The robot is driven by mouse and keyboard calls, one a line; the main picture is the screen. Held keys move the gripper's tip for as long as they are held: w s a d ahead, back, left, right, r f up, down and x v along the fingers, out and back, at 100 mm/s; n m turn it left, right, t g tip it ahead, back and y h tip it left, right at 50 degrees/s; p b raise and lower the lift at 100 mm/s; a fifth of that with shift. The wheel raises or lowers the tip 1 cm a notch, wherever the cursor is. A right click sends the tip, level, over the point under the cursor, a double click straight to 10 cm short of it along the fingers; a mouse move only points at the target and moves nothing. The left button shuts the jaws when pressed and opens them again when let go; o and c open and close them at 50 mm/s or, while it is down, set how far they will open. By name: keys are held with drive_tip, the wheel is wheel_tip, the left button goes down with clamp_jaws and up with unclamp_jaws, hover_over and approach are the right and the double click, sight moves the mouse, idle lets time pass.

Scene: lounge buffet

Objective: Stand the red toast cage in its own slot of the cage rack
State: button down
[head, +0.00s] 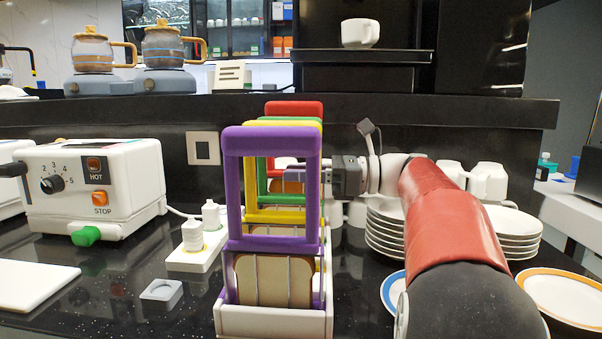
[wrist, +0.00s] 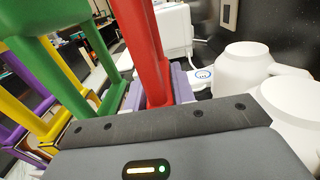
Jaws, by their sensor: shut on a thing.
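The red toast cage (head: 294,107) is at the back of the row, behind the green cage (head: 315,152), yellow cage (head: 250,190) and purple cage (head: 232,195). My gripper (head: 316,176) reaches in from the right and is shut on an upright of the red cage's handle. In the wrist view the red upright (wrist: 142,45) runs between the two finger pads (wrist: 156,88), beside the green handle (wrist: 75,70). The white cage rack (head: 272,322) holds the purple cage at its front, with toast in it. The red cage's lower part and its slot are hidden, so I cannot tell whether it is seated.
Stacked plates (head: 512,232) and white cups (head: 487,182) stand to the right, close to my arm. A white toaster (head: 95,185), a power strip (head: 195,255) and a small grey holder (head: 161,291) are to the left. A dark wall rises behind.

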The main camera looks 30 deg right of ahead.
sight(303, 191)
drive_tip(key=shift+f+b, duration=0.35)
drive_tip(key=shift+f, duration=0.3)
drive_tip(key=shift+d+f+b, duration=0.2)
drive_tip(key=shift+f+b, duration=0.25)
drive_tip(key=shift+f, duration=0.65)
drive_tip(key=shift+a+r+p, duration=0.2)
drive_tip(key=shift+r+p, duration=1.2)
drive_tip(key=shift+p, duration=0.15)
drive_tip(key=shift+r+p, duration=1.5)
drive_tip(key=shift+p, duration=0.05)
